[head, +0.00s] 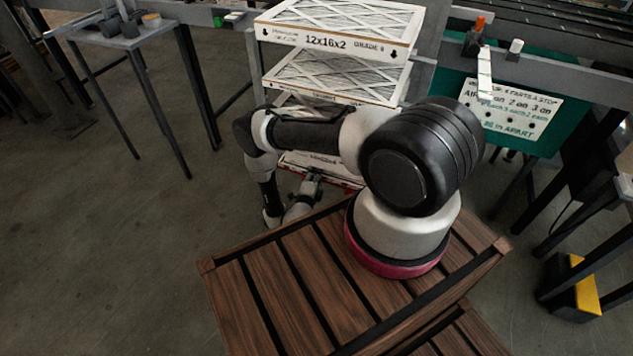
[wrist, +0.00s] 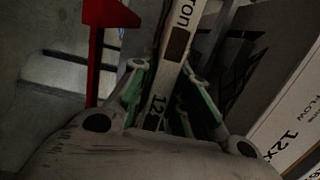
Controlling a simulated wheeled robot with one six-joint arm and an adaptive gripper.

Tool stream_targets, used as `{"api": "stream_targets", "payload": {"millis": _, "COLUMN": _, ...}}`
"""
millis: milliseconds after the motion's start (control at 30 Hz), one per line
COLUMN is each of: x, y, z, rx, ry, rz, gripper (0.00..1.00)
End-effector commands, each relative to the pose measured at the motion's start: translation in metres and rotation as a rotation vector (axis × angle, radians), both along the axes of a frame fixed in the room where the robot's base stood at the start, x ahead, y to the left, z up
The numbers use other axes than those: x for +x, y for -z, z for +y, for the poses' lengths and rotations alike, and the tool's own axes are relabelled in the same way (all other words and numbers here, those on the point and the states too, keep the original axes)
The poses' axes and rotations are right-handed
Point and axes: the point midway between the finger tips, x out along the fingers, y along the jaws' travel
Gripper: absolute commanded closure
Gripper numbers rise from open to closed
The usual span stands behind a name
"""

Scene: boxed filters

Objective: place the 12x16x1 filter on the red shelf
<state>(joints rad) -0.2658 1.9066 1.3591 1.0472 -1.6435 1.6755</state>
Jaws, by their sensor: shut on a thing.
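My gripper (wrist: 166,68) is shut on the edge of a white boxed filter (wrist: 184,22). Its green-padded fingers lie on either side of the narrow printed edge. Only "12" and part of a word can be read there, so its full size cannot be told. In the head view my gripper (head: 312,183) is low in front of the filter rack, partly behind my arm. A red edge (head: 345,180) shows low on the rack, mostly hidden by my arm. A red bracket-like part (wrist: 95,50) stands left of the held filter in the wrist view.
A filter marked 12x16x2 (head: 330,40) lies on top of the rack, with other filters (head: 335,75) on levels below. Another printed box (wrist: 290,125) is close on the right in the wrist view. A slatted wooden surface (head: 290,300) is in front.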

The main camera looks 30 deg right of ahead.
Motion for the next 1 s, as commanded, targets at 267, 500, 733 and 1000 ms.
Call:
{"api": "stream_targets", "payload": {"millis": 267, "x": 0.000, "y": 0.028, "z": 0.000, "rx": 0.001, "ry": 0.001, "rz": -0.002, "gripper": 1.00}}
{"api": "stream_targets", "payload": {"millis": 500, "x": 0.003, "y": 0.052, "z": -0.003, "rx": 0.000, "ry": 0.001, "rz": -0.003, "gripper": 1.00}}
{"api": "stream_targets", "payload": {"millis": 733, "x": 0.003, "y": 0.052, "z": -0.003, "rx": 0.001, "ry": 0.001, "rz": -0.002, "gripper": 0.70}}
{"api": "stream_targets", "payload": {"millis": 1000, "x": 0.003, "y": 0.051, "z": -0.003, "rx": 0.001, "ry": 0.001, "rz": -0.002, "gripper": 0.61}}
